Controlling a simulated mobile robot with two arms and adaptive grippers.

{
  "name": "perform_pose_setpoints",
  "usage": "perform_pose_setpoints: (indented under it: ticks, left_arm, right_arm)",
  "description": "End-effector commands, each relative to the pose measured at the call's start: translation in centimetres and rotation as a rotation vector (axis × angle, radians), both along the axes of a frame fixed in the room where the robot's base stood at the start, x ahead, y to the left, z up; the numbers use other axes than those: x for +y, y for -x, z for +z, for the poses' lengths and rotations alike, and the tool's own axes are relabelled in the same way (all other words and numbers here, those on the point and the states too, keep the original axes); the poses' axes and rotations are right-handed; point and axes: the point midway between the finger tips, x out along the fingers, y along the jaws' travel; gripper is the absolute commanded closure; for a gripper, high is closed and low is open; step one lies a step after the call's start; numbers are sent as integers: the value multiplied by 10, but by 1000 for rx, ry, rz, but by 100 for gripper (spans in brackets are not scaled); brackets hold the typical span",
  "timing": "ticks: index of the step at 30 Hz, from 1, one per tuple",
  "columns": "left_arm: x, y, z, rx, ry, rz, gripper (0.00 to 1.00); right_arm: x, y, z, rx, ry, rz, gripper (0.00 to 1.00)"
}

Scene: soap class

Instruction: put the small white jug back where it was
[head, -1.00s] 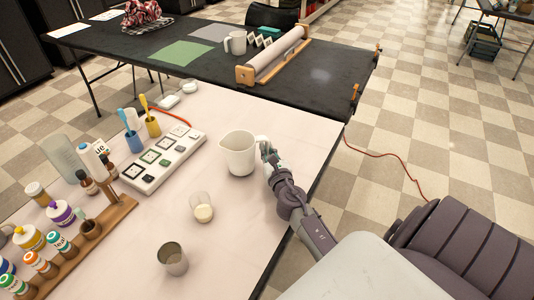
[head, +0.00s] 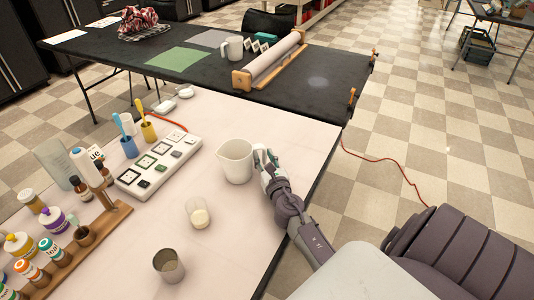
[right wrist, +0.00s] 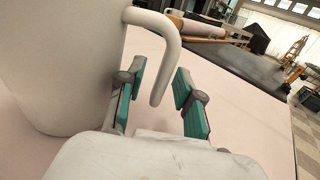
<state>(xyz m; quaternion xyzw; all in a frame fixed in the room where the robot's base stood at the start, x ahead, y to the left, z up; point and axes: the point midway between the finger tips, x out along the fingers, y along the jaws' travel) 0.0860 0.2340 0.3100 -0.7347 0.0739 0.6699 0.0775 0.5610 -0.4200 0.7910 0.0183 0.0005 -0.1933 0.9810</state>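The white jug (head: 234,162) stands upright on the pale tabletop, near the table's right edge. Its handle faces my right gripper (head: 266,160). In the right wrist view the jug (right wrist: 60,65) fills the left side, and its handle hangs down between the two teal-padded fingers of my right gripper (right wrist: 160,80). The fingers are apart, with gaps beside the handle, so the gripper is open around it. My left gripper is not in view.
A glass with pale contents (head: 199,214) and a grey metal cup (head: 168,266) stand near the jug. A white switch panel (head: 158,166) and a wooden rack of bottles (head: 108,222) lie left. A black table (head: 330,85) holds another white mug (head: 232,48).

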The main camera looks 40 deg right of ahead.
Motion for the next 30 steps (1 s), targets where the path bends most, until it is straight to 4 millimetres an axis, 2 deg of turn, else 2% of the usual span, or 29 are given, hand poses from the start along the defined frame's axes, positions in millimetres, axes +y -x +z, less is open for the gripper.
perform_pose_setpoints:
  ticks: [1,5,12,18,24,30]
  left_arm:
    - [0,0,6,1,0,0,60]
    - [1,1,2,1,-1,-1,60]
    - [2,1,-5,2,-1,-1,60]
    - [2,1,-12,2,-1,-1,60]
    - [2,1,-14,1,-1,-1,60]
    - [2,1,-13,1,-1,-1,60]
  right_arm:
    - [0,0,6,0,-1,0,65]
    - [8,19,0,3,-1,1,65]
    - [28,69,-1,3,-1,0,65]
    - [41,99,1,1,-1,0,65]
    - [45,111,3,0,-1,0,65]
    - [46,111,3,0,-1,0,65]
